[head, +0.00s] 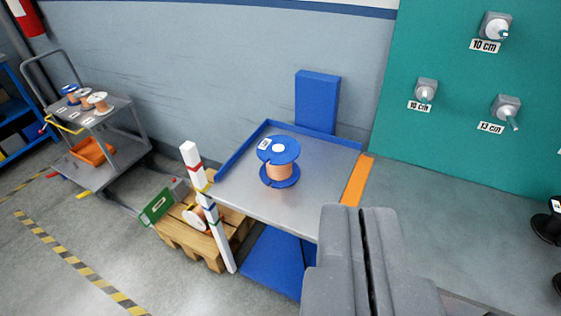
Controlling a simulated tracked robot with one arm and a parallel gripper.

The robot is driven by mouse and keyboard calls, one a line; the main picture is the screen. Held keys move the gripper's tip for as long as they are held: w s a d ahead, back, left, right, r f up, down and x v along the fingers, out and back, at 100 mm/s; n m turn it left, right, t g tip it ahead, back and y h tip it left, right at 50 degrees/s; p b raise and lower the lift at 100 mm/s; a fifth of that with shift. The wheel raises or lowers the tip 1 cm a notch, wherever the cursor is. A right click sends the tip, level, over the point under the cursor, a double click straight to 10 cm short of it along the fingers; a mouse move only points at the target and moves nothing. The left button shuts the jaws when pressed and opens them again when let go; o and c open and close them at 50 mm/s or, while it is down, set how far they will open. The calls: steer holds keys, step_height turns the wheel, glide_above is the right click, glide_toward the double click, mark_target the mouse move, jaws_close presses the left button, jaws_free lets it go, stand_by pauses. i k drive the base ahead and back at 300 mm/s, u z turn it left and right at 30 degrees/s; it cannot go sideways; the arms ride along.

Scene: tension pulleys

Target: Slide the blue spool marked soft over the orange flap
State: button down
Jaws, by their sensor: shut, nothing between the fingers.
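A blue spool (279,151) with copper-coloured winding stands upright on a grey metal table (325,170). It has a small white label on its top flange; the writing is too small to read. The orange flap (356,181) runs along the right edge of the table, to the right of the spool and apart from it. My gripper (362,212) is shut and empty at the lower right, in front of the table's right side and the near end of the flap. The spool is beyond it to the left, not touched.
A blue rim (240,150) borders the table's back and left. A white post with coloured bands (205,208) and a wooden pallet (190,235) stand left of it. A cart with spools (108,135) is farther left. A green panel with pegs (470,150) is at right.

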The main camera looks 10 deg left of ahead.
mark_target(279, 153)
steer(key=u, duration=0.3)
steer(key=i, duration=0.7)
steer(key=u, duration=0.5)
steer(key=i, duration=1.45)
steer(key=z, duration=0.65)
